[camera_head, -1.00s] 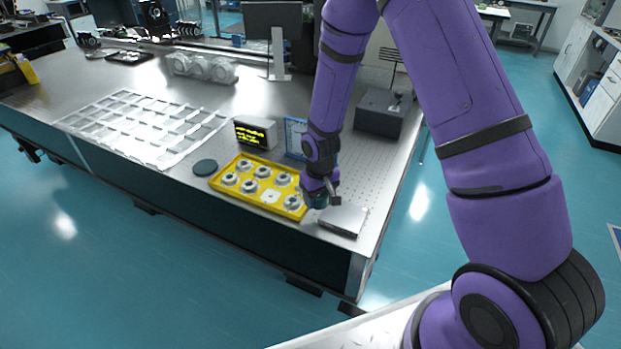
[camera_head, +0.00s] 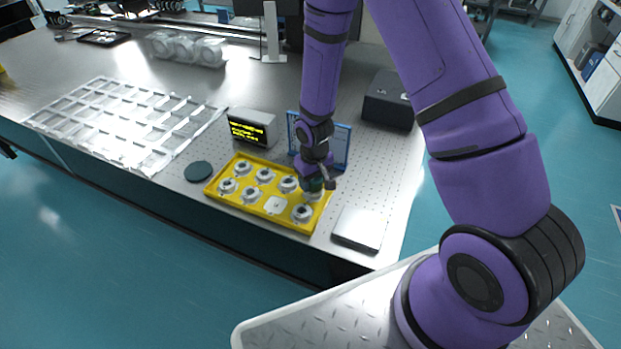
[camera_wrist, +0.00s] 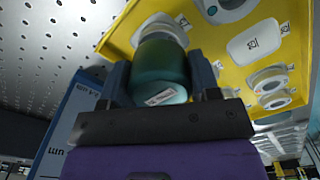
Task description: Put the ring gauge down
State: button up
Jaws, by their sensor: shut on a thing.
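My gripper (camera_head: 315,186) is at the back right corner of the yellow tray (camera_head: 232,203). In the wrist view my gripper (camera_wrist: 163,85) is shut on a green cylinder (camera_wrist: 160,72) with a small white label, apparently the ring gauge. A pale metallic rim (camera_wrist: 158,24) shows at its far end, against the yellow tray (camera_wrist: 120,36). I cannot tell whether it touches the tray. Several pale rings sit in the tray's other places, such as the front right ring (camera_head: 302,213). One front place is a bare white labelled pad (camera_head: 276,205).
A blue-framed panel (camera_head: 340,146) stands close behind my gripper. A small display box (camera_head: 252,128) is behind the tray and a dark green disc (camera_head: 198,171) left of it. A flat silver box (camera_head: 360,229) lies to the right. A dark box (camera_head: 389,99) stands farther back.

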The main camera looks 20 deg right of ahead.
jog(key=shift+f, duration=0.65)
jog(key=o, duration=1.1)
jog(key=shift+f, duration=0.1)
notch_tip(320, 180, up, 12)
jog(key=shift+r, duration=0.25)
jog(key=s+d+r+m+t, duration=0.1)
jog(key=s+d+r, duration=0.15)
jog(key=r, duration=0.85)
jog(key=s+d+r+t, duration=0.2)
jog(key=s+r, duration=0.2)
jog(key=r, duration=0.7)
jog(key=s+r, duration=0.4)
jog(key=s, duration=0.2)
jog(key=s+d+r+t, duration=0.1)
jog(key=s+r, duration=0.3)
jog(key=s, duration=0.1)
jog(key=s+d+r+m+t, duration=0.1)
jog(key=s+r, duration=0.3)
jog(key=s, duration=0.2)
jog(key=shift+s+d, duration=0.2)
jog(key=shift+s, duration=0.1)
